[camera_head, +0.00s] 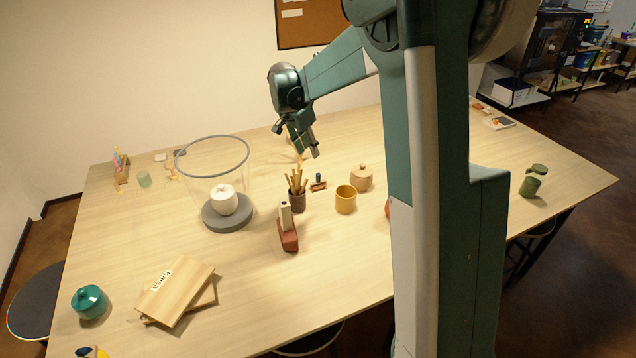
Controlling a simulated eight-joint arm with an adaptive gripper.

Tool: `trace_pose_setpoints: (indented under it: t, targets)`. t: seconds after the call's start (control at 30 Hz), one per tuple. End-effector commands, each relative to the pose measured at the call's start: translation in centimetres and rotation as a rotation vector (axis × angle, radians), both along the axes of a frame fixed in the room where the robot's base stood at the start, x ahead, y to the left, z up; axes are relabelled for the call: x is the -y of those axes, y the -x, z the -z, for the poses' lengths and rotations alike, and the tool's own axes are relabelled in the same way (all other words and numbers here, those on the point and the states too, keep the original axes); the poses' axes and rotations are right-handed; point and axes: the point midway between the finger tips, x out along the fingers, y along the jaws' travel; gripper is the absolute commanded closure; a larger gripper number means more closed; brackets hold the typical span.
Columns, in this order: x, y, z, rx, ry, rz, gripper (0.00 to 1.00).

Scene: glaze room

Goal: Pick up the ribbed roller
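I cannot make out ribs on anything, so I cannot tell for sure which thing is the ribbed roller. A small reddish-brown piece with a dark upright handle (318,183) lies right of the brush pot. A larger terracotta piece with a cream upright grip (288,236) stands in front of that pot. My gripper (299,143) hangs over the back of the table, above and behind both. Its fingers are spread and I see nothing held between them. A thin tan stick-like thing (300,159) shows just below it; whether they touch is unclear.
A pot of brushes (297,198), a yellow cup (345,200) and a lidded tan jar (361,178) stand close together. A clear cylinder (246,185) surrounds a white jar (223,199). Wooden boards (174,290) lie front left. My arm hides the table's right middle.

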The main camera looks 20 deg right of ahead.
Motion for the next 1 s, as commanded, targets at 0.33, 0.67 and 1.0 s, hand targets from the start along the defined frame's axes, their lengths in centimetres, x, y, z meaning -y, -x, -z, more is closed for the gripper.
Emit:
trace_pose_setpoints:
  t: [0.33,0.67,1.0]
  targets:
    - [2.1,-4.7,5.4,-0.011,0.016,0.156,0.7]
    - [4.0,-8.2,10.9,-0.015,0.038,0.299,0.7]
    - [5.4,-10.3,15.1,-0.016,0.057,0.404,0.7]
